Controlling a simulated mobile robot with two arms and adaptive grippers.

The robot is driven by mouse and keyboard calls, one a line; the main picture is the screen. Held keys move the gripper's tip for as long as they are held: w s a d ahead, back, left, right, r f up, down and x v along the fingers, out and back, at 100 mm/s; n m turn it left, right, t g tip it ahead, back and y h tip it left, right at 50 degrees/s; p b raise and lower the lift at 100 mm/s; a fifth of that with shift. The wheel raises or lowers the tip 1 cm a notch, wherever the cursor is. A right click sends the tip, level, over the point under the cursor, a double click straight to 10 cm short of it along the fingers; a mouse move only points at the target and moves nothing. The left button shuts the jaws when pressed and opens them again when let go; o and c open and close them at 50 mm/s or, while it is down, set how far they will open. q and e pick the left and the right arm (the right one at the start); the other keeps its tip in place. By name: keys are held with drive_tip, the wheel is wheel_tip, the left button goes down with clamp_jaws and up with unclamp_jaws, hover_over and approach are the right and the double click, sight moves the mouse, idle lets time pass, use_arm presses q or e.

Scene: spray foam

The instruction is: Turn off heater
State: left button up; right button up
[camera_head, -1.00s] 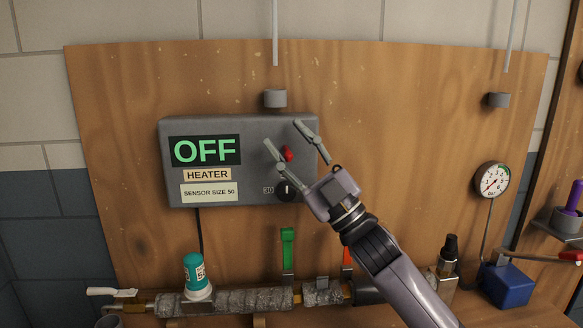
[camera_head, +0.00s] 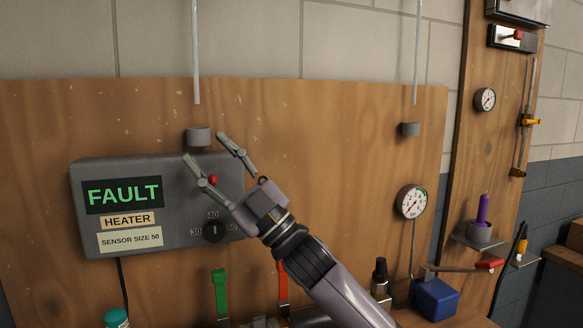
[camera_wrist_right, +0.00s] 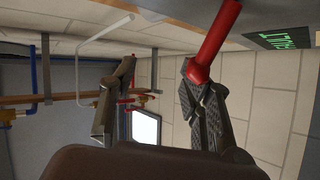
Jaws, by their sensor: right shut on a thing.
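The grey heater box (camera_head: 180,240) is mounted on the wooden board. Its display (camera_head: 122,195) reads FAULT in green. A small red switch (camera_head: 213,180) is on the right of its front, above a black dial (camera_head: 214,231). My right gripper (camera_head: 204,148) is at the box's upper right, its fingers spread on either side of the red switch in the head view. In the right wrist view the red switch (camera_wrist_right: 217,40) is large and meets the right-hand finger; the other finger stands apart from it. My left gripper is not in view.
A green lever (camera_head: 220,290) and an orange lever (camera_head: 283,282) stand below the box, the orange one close to my right arm. A pressure gauge (camera_head: 412,202) and a blue block (camera_head: 435,298) are to the right.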

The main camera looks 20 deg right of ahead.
drive_tip(key=s+d+b, duration=0.2)
drive_tip(key=s+d, duration=0.9)
drive_tip(key=s, duration=0.5)
drive_tip(key=shift+d+r+b, duration=0.15)
drive_tip(key=shift+r+b, duration=0.2)
drive_tip(key=shift+r, duration=0.05)
idle(0.8)
idle(0.6)
